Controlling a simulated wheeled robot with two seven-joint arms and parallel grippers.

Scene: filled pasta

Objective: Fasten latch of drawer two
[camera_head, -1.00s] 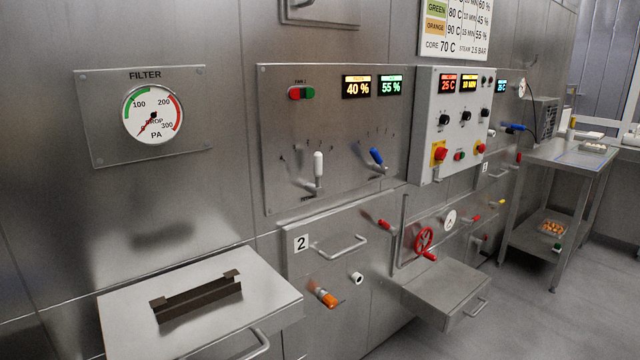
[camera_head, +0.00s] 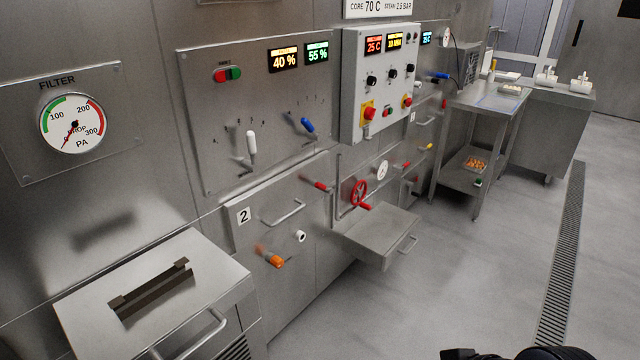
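Drawer two (camera_head: 270,235) is the steel front marked with a "2" plate (camera_head: 244,215), low in the wall unit. It looks flush with the wall. It has a bar handle (camera_head: 284,213). Below the handle is an orange-gripped lever (camera_head: 276,261), tilted down to the right, with its left end blurred. A white round fitting with a dark centre (camera_head: 300,236) sits to its upper right, apart from the lever's grip. A black part of mine (camera_head: 540,353) shows at the bottom right edge, far from the drawer; its fingers cannot be made out. My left gripper is not in view.
A steel box with a dark slotted grip (camera_head: 152,290) juts out at left. An open tray-like drawer (camera_head: 378,236) juts out right of drawer two, near a red wheel (camera_head: 359,193). Floor (camera_head: 440,290) in front is clear. A steel table (camera_head: 492,103) stands farther back.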

